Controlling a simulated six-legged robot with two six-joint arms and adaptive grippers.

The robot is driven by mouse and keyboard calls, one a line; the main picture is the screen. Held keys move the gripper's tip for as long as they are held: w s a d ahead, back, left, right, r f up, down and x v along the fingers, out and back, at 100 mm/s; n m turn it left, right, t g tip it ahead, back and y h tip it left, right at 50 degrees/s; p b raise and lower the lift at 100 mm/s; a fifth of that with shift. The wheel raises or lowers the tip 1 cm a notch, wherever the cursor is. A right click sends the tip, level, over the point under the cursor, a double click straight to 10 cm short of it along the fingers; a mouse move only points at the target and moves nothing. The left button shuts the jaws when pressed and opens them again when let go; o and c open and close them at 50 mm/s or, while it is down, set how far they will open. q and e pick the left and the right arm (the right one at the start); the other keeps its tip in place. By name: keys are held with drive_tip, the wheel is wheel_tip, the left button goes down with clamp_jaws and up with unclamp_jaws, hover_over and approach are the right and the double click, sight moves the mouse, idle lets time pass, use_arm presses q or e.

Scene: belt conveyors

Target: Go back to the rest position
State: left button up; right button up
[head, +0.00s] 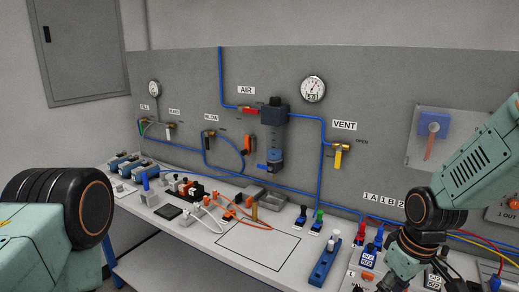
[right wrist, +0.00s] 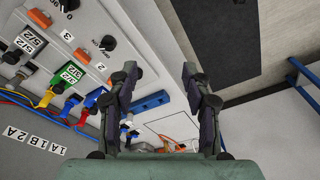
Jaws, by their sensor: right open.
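My right gripper (right wrist: 160,88) is open and empty in the right wrist view, its two dark fingers well apart. The white bench top shows between and beyond the fingers, and they touch nothing that I can see. In the head view my right arm reaches down at the right, over the bench's right end, and its fingers are hidden or out of frame. My left arm shows only as a link and a dark joint at the lower left, and its gripper is out of view.
A white bench (head: 190,232) runs along a grey panel (head: 185,75) with blue air lines. A blue bar (head: 325,262) and coloured push-in connectors stand near my right arm. In the wrist view a valve panel (right wrist: 98,62) with knobs and coloured valves lies left of the fingers.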

drive_tip(key=s+a+f+m+t+b, duration=0.1)
drive_tip(key=s+a+f+m+b, duration=0.15)
drive_tip(key=f, duration=0.65)
drive_tip(key=s+a+f+m+t+b, duration=0.1)
drive_tip(key=s+f+m+t+b, duration=0.2)
drive_tip(key=f, duration=0.6)
drive_tip(key=s+f+g+b, duration=0.2)
drive_tip(key=s+f+b, duration=0.2)
drive_tip(key=s+f, duration=0.4)
drive_tip(key=s+f+g+b, duration=0.3)
drive_tip(key=s+f+b, duration=0.2)
drive_tip(key=s+f, duration=0.4)
drive_tip(key=s, duration=0.5)
drive_tip(key=shift+s+a+f+h+b, duration=0.2)
drive_tip(key=shift+s+f+h+b, duration=0.1)
drive_tip(key=shift+s+h, duration=0.1)
